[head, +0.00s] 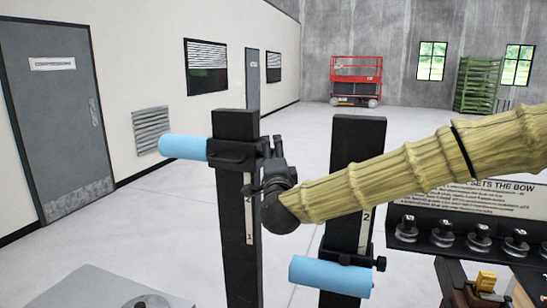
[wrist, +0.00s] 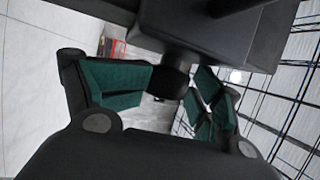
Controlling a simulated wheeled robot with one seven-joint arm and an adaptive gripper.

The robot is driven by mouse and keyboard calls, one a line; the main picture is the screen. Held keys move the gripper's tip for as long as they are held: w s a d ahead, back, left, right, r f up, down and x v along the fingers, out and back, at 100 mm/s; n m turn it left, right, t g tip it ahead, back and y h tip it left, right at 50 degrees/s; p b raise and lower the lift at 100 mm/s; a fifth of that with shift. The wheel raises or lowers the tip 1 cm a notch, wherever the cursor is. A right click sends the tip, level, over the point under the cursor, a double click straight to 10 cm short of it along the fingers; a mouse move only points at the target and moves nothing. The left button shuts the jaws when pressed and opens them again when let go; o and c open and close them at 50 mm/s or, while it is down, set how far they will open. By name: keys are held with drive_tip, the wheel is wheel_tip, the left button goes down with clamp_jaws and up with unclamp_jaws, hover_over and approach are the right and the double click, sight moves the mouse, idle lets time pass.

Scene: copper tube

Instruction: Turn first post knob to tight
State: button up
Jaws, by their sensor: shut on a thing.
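The left black post (head: 240,230) stands upright with a number scale on its face. A black sliding collar (head: 228,155) near its top carries a light blue roller (head: 183,147) pointing left. My gripper (head: 270,147) reaches in from the right at the collar's right side. In the wrist view its green-padded fingers (wrist: 165,95) lie on either side of a small dark knob (wrist: 175,82), below a black block (wrist: 200,35). The gripper is shut on this knob. In the head view the gripper mostly hides the knob, and its tightness cannot be seen.
A second black post (head: 355,160) stands to the right, with a lower blue roller (head: 330,276) and its own knob (head: 381,263). My arm crosses in front of it. A dark panel with several round weights (head: 442,232) is at right. Open floor lies behind.

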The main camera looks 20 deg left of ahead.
drive_tip(key=shift+s+a+r, duration=0.1)
drive_tip(key=shift+s+r, duration=0.05)
drive_tip(key=shift+r, duration=0.25)
drive_tip(key=shift+c, duration=0.4)
drive_tip(key=shift+s+d+f, duration=0.2)
drive_tip(key=shift+s, duration=0.25)
drive_tip(key=v, duration=1.1)
drive_tip(key=shift+w+f, duration=0.15)
drive_tip(key=shift+f, duration=0.2)
drive_tip(key=shift+d, duration=0.15)
